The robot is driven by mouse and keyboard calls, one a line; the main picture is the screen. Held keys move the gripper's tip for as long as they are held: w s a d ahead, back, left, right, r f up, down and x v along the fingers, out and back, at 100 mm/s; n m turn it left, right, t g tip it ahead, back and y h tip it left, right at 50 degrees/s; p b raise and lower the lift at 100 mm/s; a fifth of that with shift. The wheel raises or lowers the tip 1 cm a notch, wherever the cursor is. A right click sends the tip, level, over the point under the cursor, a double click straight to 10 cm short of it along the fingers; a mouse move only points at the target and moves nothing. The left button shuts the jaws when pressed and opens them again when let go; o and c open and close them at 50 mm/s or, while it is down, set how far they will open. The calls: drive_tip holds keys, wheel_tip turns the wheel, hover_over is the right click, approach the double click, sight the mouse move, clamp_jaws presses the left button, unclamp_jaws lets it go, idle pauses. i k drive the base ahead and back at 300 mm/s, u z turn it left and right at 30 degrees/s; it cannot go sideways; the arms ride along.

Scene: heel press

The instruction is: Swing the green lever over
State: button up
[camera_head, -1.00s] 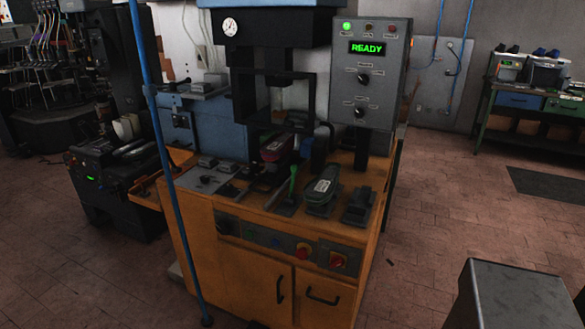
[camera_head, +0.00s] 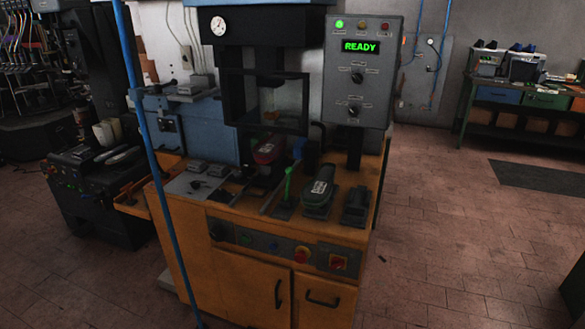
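The green lever (camera_head: 287,184) stands nearly upright on a small dark base on the orange cabinet's top, in front of the press (camera_head: 262,90). A dark shoe-like form with a white label (camera_head: 319,188) sits just right of the lever. A red and dark piece (camera_head: 268,151) sits behind it, under the press. The control box (camera_head: 359,72) shows READY in green, with a green lamp lit. My gripper is not in view, so its state does not show.
The orange cabinet (camera_head: 245,277) has knobs and buttons along its front panel. A blue pole (camera_head: 153,150) rises in front of its left side. A dark machine (camera_head: 95,185) stands at left. A green bench (camera_head: 520,110) stands at back right. Brick floor (camera_head: 450,220) is open at right.

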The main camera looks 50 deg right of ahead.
sight(290, 171)
drive_tip(key=u, duration=0.65)
drive_tip(key=k, duration=0.15)
drive_tip(key=z, duration=2.2)
drive_tip(key=k, duration=0.9)
drive_tip(key=u, duration=0.2)
drive_tip(key=i, duration=0.7)
